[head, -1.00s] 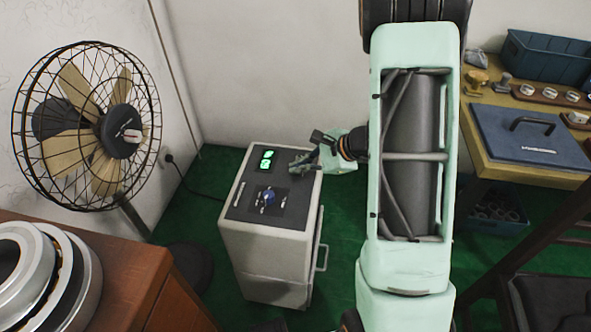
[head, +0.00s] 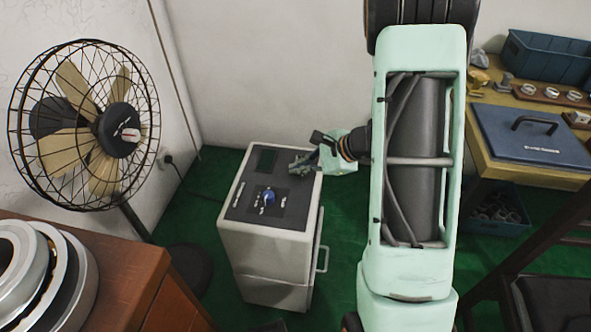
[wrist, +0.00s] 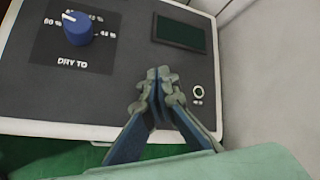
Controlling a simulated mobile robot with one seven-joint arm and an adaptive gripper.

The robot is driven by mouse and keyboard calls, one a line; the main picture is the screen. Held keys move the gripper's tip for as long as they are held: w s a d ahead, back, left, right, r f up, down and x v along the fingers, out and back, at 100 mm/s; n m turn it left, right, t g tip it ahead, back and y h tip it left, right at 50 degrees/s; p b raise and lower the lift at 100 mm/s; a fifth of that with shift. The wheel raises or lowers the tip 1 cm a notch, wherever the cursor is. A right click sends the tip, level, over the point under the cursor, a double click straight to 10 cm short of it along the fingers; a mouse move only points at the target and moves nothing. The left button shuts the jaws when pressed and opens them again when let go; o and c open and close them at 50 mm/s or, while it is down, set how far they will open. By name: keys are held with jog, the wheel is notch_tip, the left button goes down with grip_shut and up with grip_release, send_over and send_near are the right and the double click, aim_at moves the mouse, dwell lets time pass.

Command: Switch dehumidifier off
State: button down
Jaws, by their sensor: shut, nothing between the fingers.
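The dehumidifier (head: 265,258) is a pale box on the green floor with a dark top panel. Its display (head: 266,160) is dark, and the display (wrist: 180,32) is also blank in the wrist view. A blue dial (wrist: 77,28) marked "DRY TO" sits at the left of the panel. A small round button (wrist: 198,91) with a pale ring is at the panel's right. My gripper (wrist: 155,82) is shut and empty over the panel, left of the button and apart from it. In the head view my gripper (head: 297,167) is over the panel's right edge.
A caged fan (head: 85,125) stands at the left. A brown cabinet (head: 150,270) with metal rings (head: 40,275) is at the front left. A wooden bench (head: 490,150) with a blue case (head: 535,135) is at the right. A cable runs from the dehumidifier to the wall.

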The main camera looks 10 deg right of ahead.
jog(key=shift+r, duration=0.25)
jog(key=shift+r+p, duration=1.95)
jog(key=shift+r, duration=1.1)
